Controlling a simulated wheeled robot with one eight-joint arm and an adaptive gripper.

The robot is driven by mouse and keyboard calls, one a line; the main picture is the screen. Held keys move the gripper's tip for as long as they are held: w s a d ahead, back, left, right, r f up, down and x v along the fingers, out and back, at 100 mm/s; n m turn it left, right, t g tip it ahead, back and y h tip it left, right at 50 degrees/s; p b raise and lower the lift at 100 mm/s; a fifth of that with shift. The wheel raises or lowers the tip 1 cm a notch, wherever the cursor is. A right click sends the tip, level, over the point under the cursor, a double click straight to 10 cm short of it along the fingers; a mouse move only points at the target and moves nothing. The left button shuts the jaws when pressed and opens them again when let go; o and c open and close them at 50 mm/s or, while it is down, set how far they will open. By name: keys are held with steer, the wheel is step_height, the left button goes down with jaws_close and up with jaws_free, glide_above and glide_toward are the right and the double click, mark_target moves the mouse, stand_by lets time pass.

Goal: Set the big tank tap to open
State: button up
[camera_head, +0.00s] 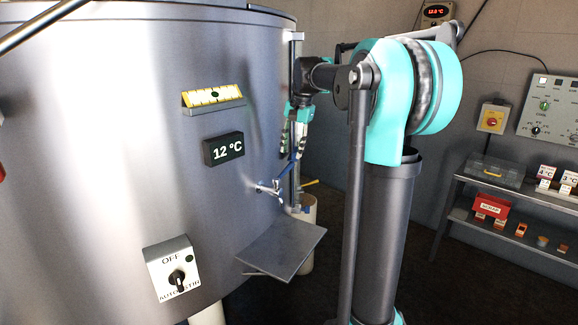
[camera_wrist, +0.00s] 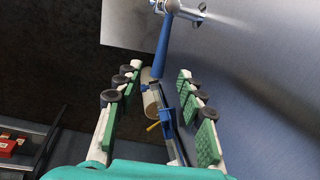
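The tank (camera_head: 110,120) is a large steel cylinder filling the left of the head view. A chrome tap (camera_head: 268,188) sticks out low on its wall, with a blue lever (camera_head: 287,172) slanting up to the right. In the wrist view the tap (camera_wrist: 178,8) is at the top edge, and its blue lever (camera_wrist: 163,45) reaches toward my gripper. My gripper (camera_wrist: 158,80) is open and empty, its fingers on both sides of the lever's free end. In the head view my gripper (camera_head: 298,148) points down just above the lever; contact cannot be told.
A grey shelf plate (camera_head: 283,247) juts out below the tap. A control box with a knob (camera_head: 172,268) and a 12 °C display (camera_head: 224,149) are on the tank. A cream post (camera_head: 308,210) stands behind. A rack with boxes (camera_head: 500,200) is at the right.

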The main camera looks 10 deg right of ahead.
mark_target(288, 166)
steer(key=f, duration=0.4)
steer(key=a+f, duration=0.1)
steer(key=f, duration=0.1)
steer(key=shift+w+f, duration=0.35)
steer(key=shift+f, duration=0.05)
steer(key=shift+c, duration=0.3)
jaws_close()
